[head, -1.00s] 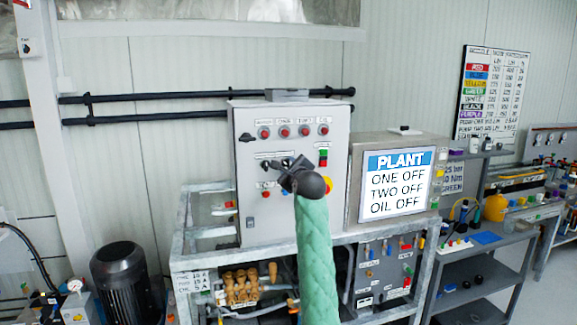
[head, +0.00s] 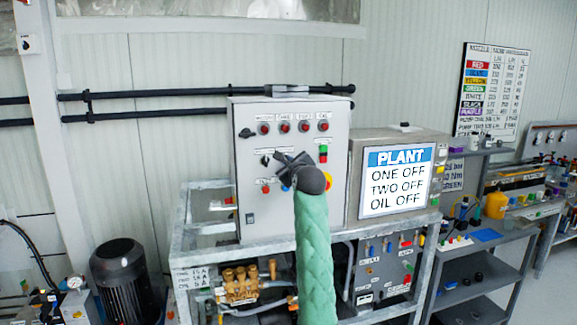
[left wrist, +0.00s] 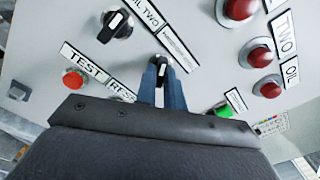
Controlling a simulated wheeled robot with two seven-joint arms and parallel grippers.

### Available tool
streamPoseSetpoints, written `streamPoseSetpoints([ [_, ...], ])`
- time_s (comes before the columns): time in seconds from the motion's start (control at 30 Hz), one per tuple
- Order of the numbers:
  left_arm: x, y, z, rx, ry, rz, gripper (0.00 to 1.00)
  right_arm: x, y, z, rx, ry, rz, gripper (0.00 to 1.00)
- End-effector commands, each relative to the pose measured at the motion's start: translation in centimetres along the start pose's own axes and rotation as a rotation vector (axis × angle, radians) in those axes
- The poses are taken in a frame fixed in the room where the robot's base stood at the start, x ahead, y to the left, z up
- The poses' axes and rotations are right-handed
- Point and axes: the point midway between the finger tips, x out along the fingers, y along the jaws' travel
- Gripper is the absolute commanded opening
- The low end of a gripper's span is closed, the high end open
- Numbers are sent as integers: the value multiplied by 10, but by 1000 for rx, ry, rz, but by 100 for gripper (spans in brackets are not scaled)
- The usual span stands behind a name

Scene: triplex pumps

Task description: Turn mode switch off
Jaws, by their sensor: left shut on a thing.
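The grey control panel (head: 247,215) carries black rotary switches, red lamps and buttons. My left gripper (left wrist: 163,85) has its two blue fingers shut on a black switch knob (left wrist: 162,70) with a white pointer line. The small label beside this knob is too blurred to read. A second black knob (left wrist: 115,24) sits to its upper left, by a label reading "OIL TWO"; its white line is tilted. In the head view my left gripper (head: 284,163) is against the panel and hides the held knob. The screen (head: 396,182) reads PLANT, ONE OFF, TWO OFF, OIL OFF.
Around the held knob are a red button (left wrist: 75,80) labelled TEST, a green button (left wrist: 223,110) and red lamps (left wrist: 258,55). A dark motor (head: 122,280) stands at lower left. Shelves (head: 480,290) with small parts are at right.

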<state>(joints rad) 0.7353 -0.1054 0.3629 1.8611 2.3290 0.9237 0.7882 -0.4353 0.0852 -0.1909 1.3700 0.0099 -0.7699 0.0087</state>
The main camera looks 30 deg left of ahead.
Motion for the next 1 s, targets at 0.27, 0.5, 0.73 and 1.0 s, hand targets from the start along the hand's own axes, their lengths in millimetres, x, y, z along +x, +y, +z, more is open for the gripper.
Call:
streamPoseSetpoints([
  [0.27,0,2,-1,233,-1,0,0,-19,-2,-14,5,-7,-5,0],
  [0.5,0,1,0,417,0,0,0,-29,-4,-20,8,-11,-7,0],
  [0.73,0,1,1,542,-2,-1,0,-31,-4,-21,8,-13,-8,0],
  [1.0,0,1,1,606,-1,-1,0,-31,-4,-22,8,-12,-8,0],
])
